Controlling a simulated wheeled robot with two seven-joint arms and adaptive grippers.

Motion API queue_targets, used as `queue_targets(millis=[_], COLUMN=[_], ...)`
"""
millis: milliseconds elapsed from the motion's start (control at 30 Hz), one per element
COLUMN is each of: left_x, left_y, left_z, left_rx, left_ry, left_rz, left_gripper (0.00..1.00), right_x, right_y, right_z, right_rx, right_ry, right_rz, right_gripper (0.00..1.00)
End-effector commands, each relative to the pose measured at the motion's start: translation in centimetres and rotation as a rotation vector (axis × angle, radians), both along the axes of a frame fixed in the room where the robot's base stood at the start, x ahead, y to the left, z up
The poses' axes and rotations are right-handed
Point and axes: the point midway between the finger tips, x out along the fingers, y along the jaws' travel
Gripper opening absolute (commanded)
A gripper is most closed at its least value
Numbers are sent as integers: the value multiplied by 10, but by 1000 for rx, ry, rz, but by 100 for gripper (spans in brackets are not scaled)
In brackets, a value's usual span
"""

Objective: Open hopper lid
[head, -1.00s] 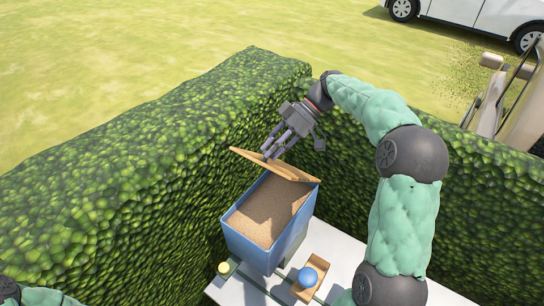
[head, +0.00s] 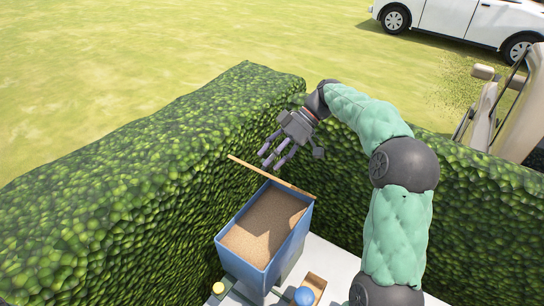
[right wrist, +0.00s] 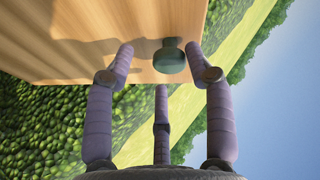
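The blue hopper (head: 284,248) stands on a pale surface, its top open and filled with brown grain (head: 265,225). Its wooden lid (head: 270,177) stands up at the far edge, seen nearly edge-on in the head view. In the right wrist view the lid (right wrist: 90,35) fills the upper left, with a dark green round knob (right wrist: 169,58) on it. My right gripper (head: 272,160) is just above the lid, its fingers spread. In the right wrist view the open fingers (right wrist: 163,70) lie around the knob's line, with no clear grip on it. My left gripper is out of view.
A blue ball (head: 305,296) rests by a small wooden box (head: 316,283) in front of the hopper. A small yellow object (head: 218,288) is at its front left. Dense hedges (head: 120,190) close in behind and on both sides.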

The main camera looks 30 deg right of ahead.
Motion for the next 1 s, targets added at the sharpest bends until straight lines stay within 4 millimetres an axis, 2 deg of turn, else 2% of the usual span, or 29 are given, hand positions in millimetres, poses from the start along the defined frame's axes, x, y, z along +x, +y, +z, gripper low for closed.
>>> queue_targets(millis=[233,367,800,1000], left_x=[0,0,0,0], left_y=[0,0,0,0], left_z=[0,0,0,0], left_rx=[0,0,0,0], left_ry=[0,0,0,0], left_rz=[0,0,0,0], left_gripper=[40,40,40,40], right_x=[-1,0,-4,-5], right_y=[-1,-10,-74,-89], right_z=[3,9,60,73], right_rx=[1,1,2,2], right_ry=[-2,-2,1,2], right_rz=[1,0,-1,0], right_gripper=[54,54,54,54])
